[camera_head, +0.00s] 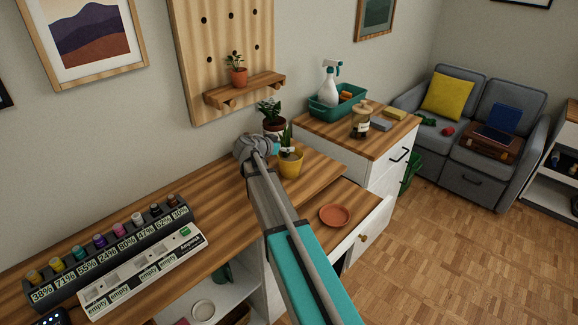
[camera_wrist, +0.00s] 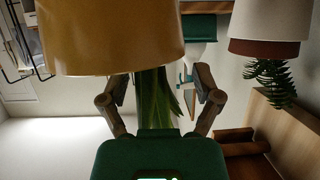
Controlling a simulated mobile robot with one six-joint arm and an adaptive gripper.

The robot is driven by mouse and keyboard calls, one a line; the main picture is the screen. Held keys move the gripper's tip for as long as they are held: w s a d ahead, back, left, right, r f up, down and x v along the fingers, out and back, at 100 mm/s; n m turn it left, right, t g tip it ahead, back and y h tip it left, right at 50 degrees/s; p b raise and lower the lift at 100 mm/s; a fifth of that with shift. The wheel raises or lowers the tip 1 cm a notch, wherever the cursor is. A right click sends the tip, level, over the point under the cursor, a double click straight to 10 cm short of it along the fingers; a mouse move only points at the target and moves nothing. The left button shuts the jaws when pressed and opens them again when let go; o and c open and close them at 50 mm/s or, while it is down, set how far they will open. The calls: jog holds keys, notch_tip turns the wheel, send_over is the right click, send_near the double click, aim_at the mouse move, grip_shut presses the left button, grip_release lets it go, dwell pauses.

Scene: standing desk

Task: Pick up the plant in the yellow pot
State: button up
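The yellow pot (camera_head: 290,166) with its upright green plant (camera_head: 285,138) stands on the wooden desk top (camera_head: 318,172), near its far right end. My gripper (camera_head: 274,149) is beside the plant, just left of and above the pot rim. The wrist view is upside down. There the yellow pot (camera_wrist: 115,40) fills the upper left, and the green leaves (camera_wrist: 158,95) hang between the two fingers of my gripper (camera_wrist: 157,88). The fingers are apart, with gaps beside the leaves. Whether a finger touches the pot rim is not clear.
Another potted plant (camera_head: 269,108) stands close behind the yellow pot. A small plant (camera_head: 236,70) sits on the pegboard shelf (camera_head: 245,92). A terracotta saucer (camera_head: 335,215) lies on a lower surface at right. A rack of labelled bottles (camera_head: 110,250) occupies the desk's left part.

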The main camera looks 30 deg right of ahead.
aim_at(284, 138)
grip_shut()
jog(key=shift+r, duration=0.2)
dwell(0.3)
notch_tip(284, 138, up, 3)
jog(key=p, duration=0.3)
jog(key=s+r+p, duration=0.1)
jog(key=r+p, duration=0.1)
jog(key=s+r+p, duration=0.2)
jog(key=s+a+r+p, duration=0.1)
jog(key=s+r+p, duration=0.1)
jog(key=s+a+r+p, duration=0.1)
jog(key=s+r+p, duration=0.2)
jog(key=s, duration=0.5)
jog(key=shift+s+a+r+p, duration=0.15)
jog(key=shift+s+r+p, duration=0.2)
jog(key=shift+p, duration=0.2)
